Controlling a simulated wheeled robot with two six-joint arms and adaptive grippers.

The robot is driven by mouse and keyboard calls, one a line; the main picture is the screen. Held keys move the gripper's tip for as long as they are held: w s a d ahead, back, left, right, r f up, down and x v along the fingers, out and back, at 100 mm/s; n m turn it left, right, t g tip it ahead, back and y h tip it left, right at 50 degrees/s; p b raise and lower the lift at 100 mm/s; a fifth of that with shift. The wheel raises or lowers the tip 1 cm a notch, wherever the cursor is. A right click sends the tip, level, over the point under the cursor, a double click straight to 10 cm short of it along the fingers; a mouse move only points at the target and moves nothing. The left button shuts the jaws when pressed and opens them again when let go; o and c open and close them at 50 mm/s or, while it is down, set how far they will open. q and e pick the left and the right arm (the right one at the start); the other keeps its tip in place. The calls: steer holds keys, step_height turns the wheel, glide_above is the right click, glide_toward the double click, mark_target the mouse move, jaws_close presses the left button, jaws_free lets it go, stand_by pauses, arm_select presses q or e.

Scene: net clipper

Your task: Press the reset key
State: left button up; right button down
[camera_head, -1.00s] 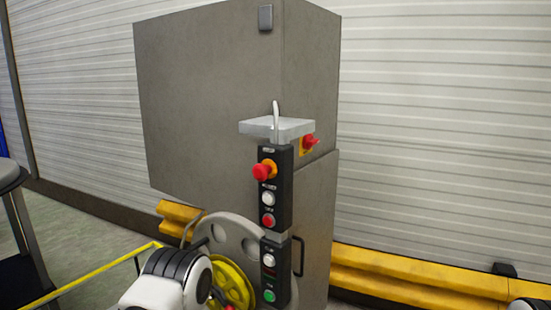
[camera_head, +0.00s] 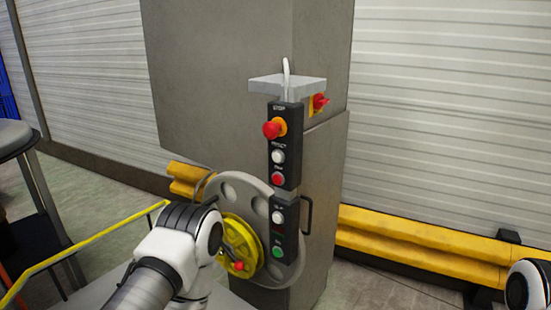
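A black button panel (camera_head: 284,145) hangs upright on the front of a grey cabinet. At its top is a red mushroom stop button (camera_head: 272,129) on an orange collar. Below it are a white button (camera_head: 278,156) and a red button (camera_head: 278,178). A lower black box (camera_head: 284,228) carries another white button (camera_head: 278,217) and a green button (camera_head: 277,253). The labels are too small to read surely, so I cannot tell which is the reset key. My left arm shows at lower left and my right arm at the right edge; neither gripper is in view.
The grey cabinet (camera_head: 205,80) stands behind the panel. A grey disc (camera_head: 222,194) with a yellow wheel (camera_head: 240,245) sits left of the lower box. A grey bracket (camera_head: 290,84) juts out above the panel. A yellow barrier (camera_head: 420,250) runs along the shuttered wall.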

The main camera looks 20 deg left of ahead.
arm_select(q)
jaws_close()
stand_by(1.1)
